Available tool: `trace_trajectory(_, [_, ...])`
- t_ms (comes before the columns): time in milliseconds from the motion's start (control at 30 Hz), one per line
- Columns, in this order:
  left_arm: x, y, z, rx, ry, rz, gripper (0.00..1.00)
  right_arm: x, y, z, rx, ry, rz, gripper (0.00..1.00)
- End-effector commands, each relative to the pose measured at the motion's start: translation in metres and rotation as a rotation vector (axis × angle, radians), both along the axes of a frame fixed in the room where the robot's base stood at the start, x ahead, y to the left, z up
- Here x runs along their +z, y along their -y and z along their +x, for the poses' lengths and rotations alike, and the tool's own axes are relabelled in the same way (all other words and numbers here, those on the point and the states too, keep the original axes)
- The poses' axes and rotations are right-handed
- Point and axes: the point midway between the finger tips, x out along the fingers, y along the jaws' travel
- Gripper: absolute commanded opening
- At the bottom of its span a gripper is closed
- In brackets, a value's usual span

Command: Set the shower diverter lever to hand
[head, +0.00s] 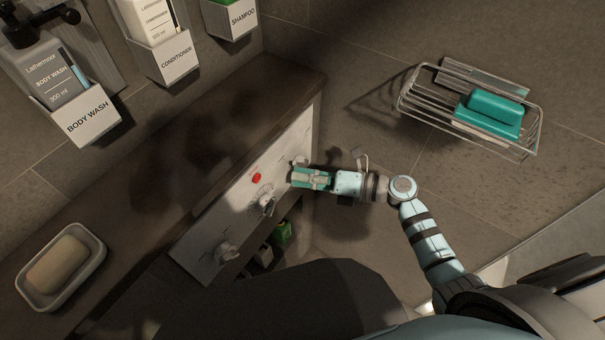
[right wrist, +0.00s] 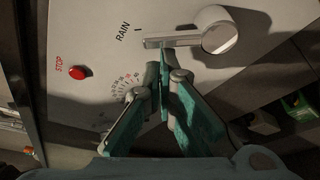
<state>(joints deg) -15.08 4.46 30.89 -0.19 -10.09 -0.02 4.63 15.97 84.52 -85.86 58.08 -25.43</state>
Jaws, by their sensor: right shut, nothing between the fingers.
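The shower control panel (head: 210,217) is a pale plate along the ledge's front. In the right wrist view, the diverter lever (right wrist: 168,41) is a light metal arm on a round hub (right wrist: 220,30). Its free end points left, close to the tick beside the RAIN label (right wrist: 123,32). No hand label is readable. My right gripper (right wrist: 167,72) is shut and empty, with its fingertips just below the lever; I cannot tell whether they touch. In the head view, my right gripper (head: 298,177) is at the panel's far right end and covers most of the lever. My left gripper is out of view.
A red STOP button (head: 257,178), a dial knob (head: 265,204) and another knob (head: 225,251) sit left of my gripper. A soap dish (head: 93,269) and wall dispensers (head: 85,118) are at left.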

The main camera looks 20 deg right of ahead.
Motion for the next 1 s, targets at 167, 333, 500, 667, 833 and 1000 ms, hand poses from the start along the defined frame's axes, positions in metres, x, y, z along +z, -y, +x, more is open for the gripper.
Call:
trace_trajectory(167, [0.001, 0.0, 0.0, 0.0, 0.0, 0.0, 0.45, 0.003, 0.001, 0.001, -0.001, -0.03, 0.036, 0.0])
trace_trajectory(333, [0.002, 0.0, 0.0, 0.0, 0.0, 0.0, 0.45, 0.007, 0.003, 0.003, -0.002, -0.088, 0.108, 0.0])
trace_trajectory(500, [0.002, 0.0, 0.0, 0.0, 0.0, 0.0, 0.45, 0.013, 0.007, 0.007, -0.002, -0.179, 0.218, 0.0])
trace_trajectory(667, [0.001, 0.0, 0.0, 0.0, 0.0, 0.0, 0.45, 0.018, 0.012, 0.011, -0.002, -0.277, 0.337, 0.0])
trace_trajectory(833, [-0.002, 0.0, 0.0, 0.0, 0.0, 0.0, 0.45, 0.022, 0.018, 0.015, -0.002, -0.381, 0.461, 0.0])
trace_trajectory(1000, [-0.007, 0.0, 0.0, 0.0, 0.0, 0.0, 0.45, 0.024, 0.024, 0.02, -0.002, -0.484, 0.585, 0.0])
